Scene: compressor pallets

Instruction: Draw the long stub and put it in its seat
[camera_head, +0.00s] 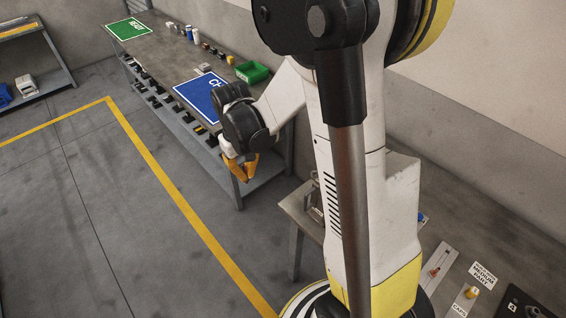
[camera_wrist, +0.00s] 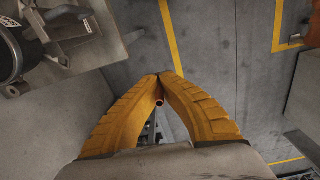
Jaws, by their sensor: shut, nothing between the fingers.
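My gripper (camera_head: 241,172) hangs to the left of my arm in the head view, over the floor in front of the long bench. Its two orange fingers meet at the tips in the wrist view (camera_wrist: 158,75), so it is shut. A small copper-coloured round end (camera_wrist: 160,102) shows in the gap between the fingers, just below the tips. I cannot tell what it belongs to or how far off it is. I cannot make out the long stub or its seat for certain; my arm hides part of the near bench in the head view.
A long bench (camera_head: 163,62) carries a blue sheet (camera_head: 196,95), a green bin (camera_head: 251,72) and a green sheet (camera_head: 129,29). The near bench (camera_head: 298,211) holds small trays and cards at right. A black cylindrical unit (camera_wrist: 10,55) stands at upper left in the wrist view. Yellow-lined floor is clear.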

